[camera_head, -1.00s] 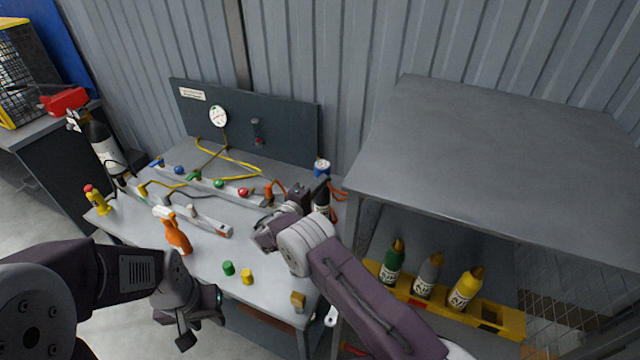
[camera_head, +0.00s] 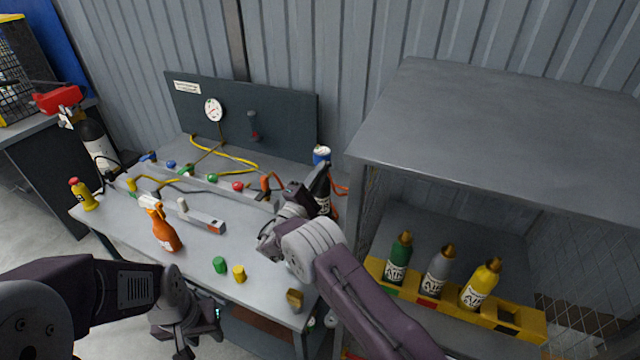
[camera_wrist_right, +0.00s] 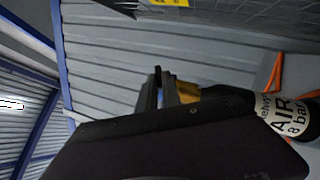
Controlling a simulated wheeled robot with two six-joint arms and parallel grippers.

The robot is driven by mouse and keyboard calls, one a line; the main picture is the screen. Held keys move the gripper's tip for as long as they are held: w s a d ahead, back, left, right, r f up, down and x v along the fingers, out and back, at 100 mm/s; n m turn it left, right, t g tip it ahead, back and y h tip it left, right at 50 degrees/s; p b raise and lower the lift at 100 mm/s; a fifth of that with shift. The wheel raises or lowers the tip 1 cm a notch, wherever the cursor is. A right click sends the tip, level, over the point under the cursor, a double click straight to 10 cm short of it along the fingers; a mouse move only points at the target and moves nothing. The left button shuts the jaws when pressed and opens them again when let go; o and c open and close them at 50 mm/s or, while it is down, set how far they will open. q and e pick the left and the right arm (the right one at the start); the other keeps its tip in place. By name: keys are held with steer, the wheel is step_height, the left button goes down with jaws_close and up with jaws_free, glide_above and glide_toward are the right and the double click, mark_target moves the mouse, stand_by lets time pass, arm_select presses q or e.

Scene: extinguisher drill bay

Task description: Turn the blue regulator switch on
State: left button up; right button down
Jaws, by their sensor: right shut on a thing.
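Small blue parts show at the back left of the grey bench (camera_head: 200,255): a blue knob (camera_head: 171,164) on a rail and a blue fitting (camera_head: 148,158) left of it. I cannot tell which is the regulator switch or its setting. My right gripper (camera_head: 296,192) is at the bench's right side, beside a black bottle (camera_head: 321,188). In the right wrist view, its fingers (camera_wrist_right: 166,88) are shut at the brass top (camera_wrist_right: 187,92) of the black bottle, whose white AIR label (camera_wrist_right: 290,115) shows. My left gripper (camera_head: 198,332) is open and empty before the bench's front edge.
An orange spray bottle (camera_head: 165,232), a grey bar (camera_head: 205,221) and small green (camera_head: 219,265) and yellow (camera_head: 239,273) caps are on the bench. A gauge panel (camera_head: 285,125) stands behind. Right, a shelf (camera_head: 480,120) overhangs a yellow rack (camera_head: 425,303) of bottles.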

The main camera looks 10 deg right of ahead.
steer(key=shift+d+f+n+t+b, duration=0.1)
steer(key=shift+d+n+t+b, duration=0.05)
steer(key=shift+n+t+b, duration=0.85)
steer(key=c, duration=1.5)
jaws_free()
steer(key=b+v, duration=0.2)
steer(key=v, duration=0.7)
